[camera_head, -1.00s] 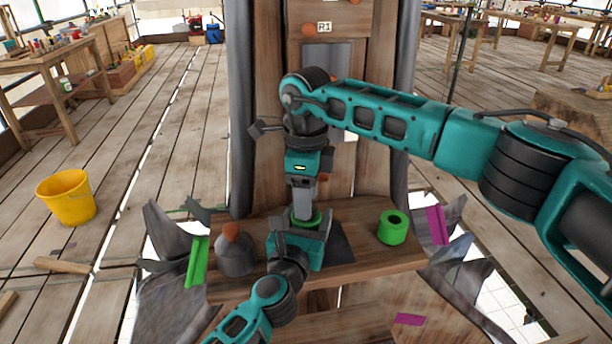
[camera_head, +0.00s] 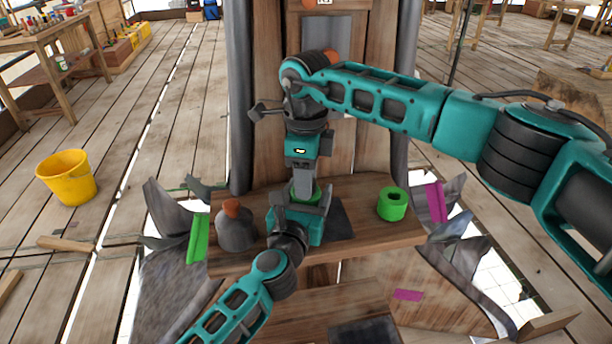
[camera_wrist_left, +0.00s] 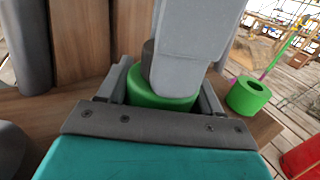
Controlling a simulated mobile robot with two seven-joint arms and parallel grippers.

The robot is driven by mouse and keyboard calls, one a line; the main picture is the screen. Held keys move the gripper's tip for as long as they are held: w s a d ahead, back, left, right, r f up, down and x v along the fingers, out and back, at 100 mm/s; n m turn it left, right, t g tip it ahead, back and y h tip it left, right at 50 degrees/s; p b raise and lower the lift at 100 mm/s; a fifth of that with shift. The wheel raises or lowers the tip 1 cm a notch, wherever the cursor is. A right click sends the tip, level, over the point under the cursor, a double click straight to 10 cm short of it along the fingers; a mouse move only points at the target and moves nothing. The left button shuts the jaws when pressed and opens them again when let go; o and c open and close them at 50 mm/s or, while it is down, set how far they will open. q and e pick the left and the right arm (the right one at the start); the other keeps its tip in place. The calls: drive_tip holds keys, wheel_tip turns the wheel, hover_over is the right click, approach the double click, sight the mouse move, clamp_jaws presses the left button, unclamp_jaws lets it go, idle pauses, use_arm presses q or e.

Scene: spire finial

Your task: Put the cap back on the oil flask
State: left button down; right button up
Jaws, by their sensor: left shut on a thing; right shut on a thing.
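A green round body, which looks like the oil flask (camera_wrist_left: 145,95), stands between the fingers of my left gripper (camera_head: 303,203). The left gripper is shut on it, low over the wooden ledge. My right gripper (camera_head: 304,193) points straight down from above and meets the flask's top. A dark piece, seemingly the cap (camera_wrist_left: 148,55), shows beside the right gripper's grey finger in the left wrist view. The right gripper is shut on it. The finger hides most of the cap, so I cannot tell whether it is seated on the flask.
A green ring-shaped piece (camera_head: 392,204) stands on the wooden ledge (camera_head: 365,239) to the right. A grey rounded vessel with an orange-brown top (camera_head: 236,231) stands to the left. A tall wooden column rises behind. A yellow bucket (camera_head: 67,180) sits on the floor at left.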

drive_tip(key=o, duration=1.2)
drive_tip(key=shift+o, duration=0.2)
drive_tip(key=shift+r, duration=0.1)
wheel_tip(320, 180, up, 12)
use_arm(q)
drive_tip(key=shift+c, duration=0.5)
unclamp_jaws()
